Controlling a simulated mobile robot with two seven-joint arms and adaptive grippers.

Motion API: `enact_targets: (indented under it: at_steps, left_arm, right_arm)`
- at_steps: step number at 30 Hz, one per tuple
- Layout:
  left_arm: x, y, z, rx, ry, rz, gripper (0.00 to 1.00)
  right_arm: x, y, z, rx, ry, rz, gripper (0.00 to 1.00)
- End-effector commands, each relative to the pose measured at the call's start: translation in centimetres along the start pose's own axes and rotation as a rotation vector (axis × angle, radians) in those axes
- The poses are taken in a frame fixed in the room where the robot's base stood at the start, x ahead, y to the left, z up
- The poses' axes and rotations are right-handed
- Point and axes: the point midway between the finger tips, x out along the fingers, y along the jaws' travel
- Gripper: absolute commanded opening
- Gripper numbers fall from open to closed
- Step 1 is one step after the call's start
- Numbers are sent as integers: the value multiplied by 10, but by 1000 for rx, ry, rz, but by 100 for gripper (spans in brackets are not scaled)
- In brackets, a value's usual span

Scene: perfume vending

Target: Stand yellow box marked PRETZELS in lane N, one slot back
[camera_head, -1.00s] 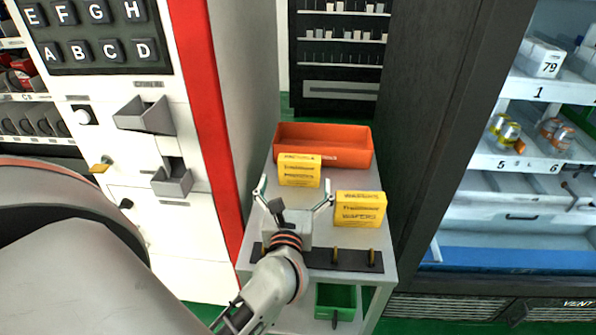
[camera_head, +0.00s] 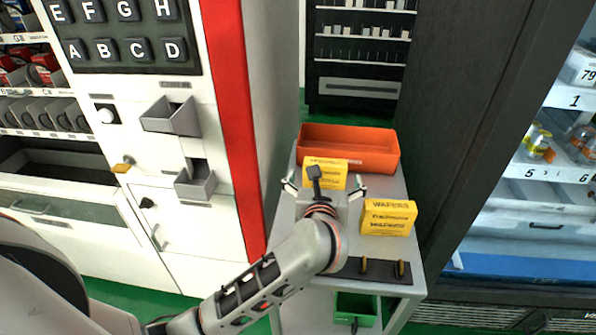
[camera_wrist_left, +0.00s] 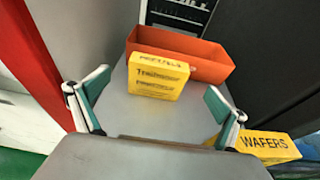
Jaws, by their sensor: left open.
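The yellow box marked PRETZELS (camera_wrist_left: 158,78) stands on the grey table in front of the orange bin. In the head view the same box (camera_head: 337,172) is partly covered by my gripper. My left gripper (camera_head: 325,183) is open and empty, just in front of the box. In the left wrist view its fingers (camera_wrist_left: 152,103) are spread wide, with the box beyond and between them, apart from both. My right gripper is not in view. No lane marked N can be made out.
A yellow WAFERS box (camera_head: 388,218) stands right of my gripper, close to its right finger in the wrist view (camera_wrist_left: 268,146). An orange bin (camera_head: 370,150) is at the table's back. A red and white machine is left; a dark cabinet is right. A green bin (camera_head: 357,308) sits below.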

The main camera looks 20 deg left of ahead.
Motion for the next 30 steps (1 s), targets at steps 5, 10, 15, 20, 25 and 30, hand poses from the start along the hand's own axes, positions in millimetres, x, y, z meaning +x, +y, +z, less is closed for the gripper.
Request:
enact_targets:
  at_steps: [5, 10, 15, 20, 25, 30]
  left_arm:
    - [10, -4, -2, 12, 11, -5, 99]
    - [28, -3, -1, 11, 10, -4, 99]
    - [49, -1, 2, 12, 7, -2, 99]
    - [71, -1, 1, 11, 10, -4, 99]
    - [79, -2, 1, 9, 10, -5, 99]
    - [78, -2, 2, 8, 10, -5, 99]
  right_arm:
    - [0, 0, 7, 2, -11, 0, 40]
    - [0, 2, 11, -1, -15, 5, 40]
    - [1, 4, 9, -4, -12, 8, 40]
    - [2, 6, 6, -7, -5, 9, 40]
    - [4, 7, 2, -10, 2, 11, 40]
    - [5, 7, 0, -11, 6, 11, 40]
